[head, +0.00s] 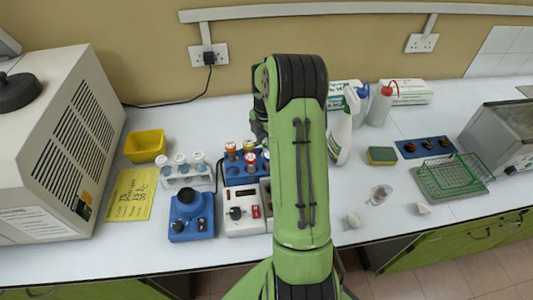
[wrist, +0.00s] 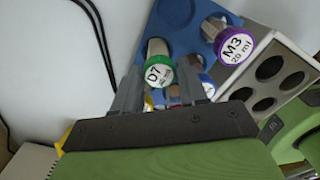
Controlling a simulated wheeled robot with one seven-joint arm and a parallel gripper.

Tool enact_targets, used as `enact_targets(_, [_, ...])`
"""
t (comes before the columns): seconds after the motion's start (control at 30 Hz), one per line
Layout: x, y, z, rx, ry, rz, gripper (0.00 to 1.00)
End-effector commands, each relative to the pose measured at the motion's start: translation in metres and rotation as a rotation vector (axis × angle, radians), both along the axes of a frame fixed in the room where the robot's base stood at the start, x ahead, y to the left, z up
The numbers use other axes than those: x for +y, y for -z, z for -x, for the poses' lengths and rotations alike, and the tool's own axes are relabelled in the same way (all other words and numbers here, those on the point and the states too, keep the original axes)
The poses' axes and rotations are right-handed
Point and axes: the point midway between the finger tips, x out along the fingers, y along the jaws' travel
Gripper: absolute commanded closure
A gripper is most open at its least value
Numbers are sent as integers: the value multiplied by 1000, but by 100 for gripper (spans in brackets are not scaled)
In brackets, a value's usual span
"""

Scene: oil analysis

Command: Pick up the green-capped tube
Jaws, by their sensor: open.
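The green-capped tube (wrist: 158,73), its cap labelled D7, stands in a blue rack (wrist: 177,18) in the wrist view. My gripper (wrist: 163,79) is open, with one grey finger on the left of the green cap and the other on its right. I cannot tell whether the fingers touch the tube. In the head view my arm covers the gripper's fingers and I cannot make out the green cap. The blue rack (head: 233,178) shows partly there, left of my arm, with several orange- and red-capped tubes.
A purple-capped tube (wrist: 233,40) labelled M3 is close on the right, and a block with round holes (wrist: 268,72) is beyond it. In the head view, a white tube rack (head: 187,178), a blue device (head: 191,220) and a spray bottle (head: 341,138) are near.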

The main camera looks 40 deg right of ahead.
Motion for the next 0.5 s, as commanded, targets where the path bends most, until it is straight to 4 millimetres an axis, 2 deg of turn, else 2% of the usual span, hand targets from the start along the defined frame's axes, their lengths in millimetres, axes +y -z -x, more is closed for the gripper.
enact_targets(0.03, [0,12,1,3,0,-4,58])
enact_targets(0.13, [0,26,0,2,-1,-2,58])
enact_targets(0.37, [0,28,0,-1,-1,1,58])
enact_targets(0.5, [0,28,0,-1,-1,1,76])
